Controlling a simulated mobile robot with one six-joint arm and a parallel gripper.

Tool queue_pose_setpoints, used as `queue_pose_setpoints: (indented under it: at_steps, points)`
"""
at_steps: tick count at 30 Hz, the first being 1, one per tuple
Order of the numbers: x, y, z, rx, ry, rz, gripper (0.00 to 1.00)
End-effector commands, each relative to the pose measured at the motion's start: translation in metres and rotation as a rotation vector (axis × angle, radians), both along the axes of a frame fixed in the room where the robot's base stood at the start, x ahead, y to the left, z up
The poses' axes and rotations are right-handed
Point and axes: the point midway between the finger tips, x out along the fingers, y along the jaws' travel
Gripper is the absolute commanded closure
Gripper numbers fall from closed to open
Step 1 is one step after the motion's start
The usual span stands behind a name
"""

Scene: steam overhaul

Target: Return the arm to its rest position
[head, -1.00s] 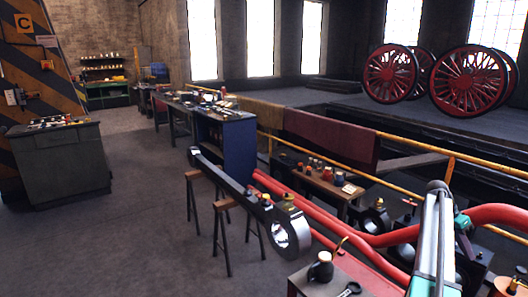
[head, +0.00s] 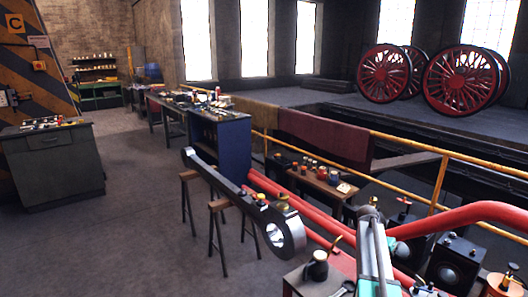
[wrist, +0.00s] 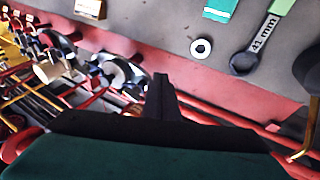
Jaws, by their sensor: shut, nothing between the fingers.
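My gripper (wrist: 162,95) shows in the wrist view as a dark, narrow pair of fingers pressed together, with nothing between them. It points over a red edge and a grey surface. My arm (head: 376,255), silver and teal, rises from the bottom right of the head view, beside the red pipes. The gripper itself cannot be made out clearly in the head view.
A large steel connecting rod (head: 230,190) lies on trestles at centre. Red pipes (head: 470,215) and a yellow rail (head: 400,150) run along the right. In the wrist view, a spanner marked 41 mm (wrist: 262,40) and a ring (wrist: 201,48) lie nearby. Open floor (head: 110,245) is left.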

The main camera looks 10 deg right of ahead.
Motion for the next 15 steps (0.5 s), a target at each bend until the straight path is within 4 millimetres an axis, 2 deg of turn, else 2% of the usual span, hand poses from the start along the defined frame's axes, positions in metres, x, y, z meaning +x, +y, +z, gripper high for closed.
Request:
queue_pose_setpoints:
  at_steps: [1,7,15]
  points:
    - [0.001,0.027,-0.011,0.022,0.002,0.051,1.0]
    - [0.015,0.116,-0.049,0.109,-0.005,0.25,1.0]
    - [0.012,0.235,-0.092,0.221,-0.01,0.51,1.0]
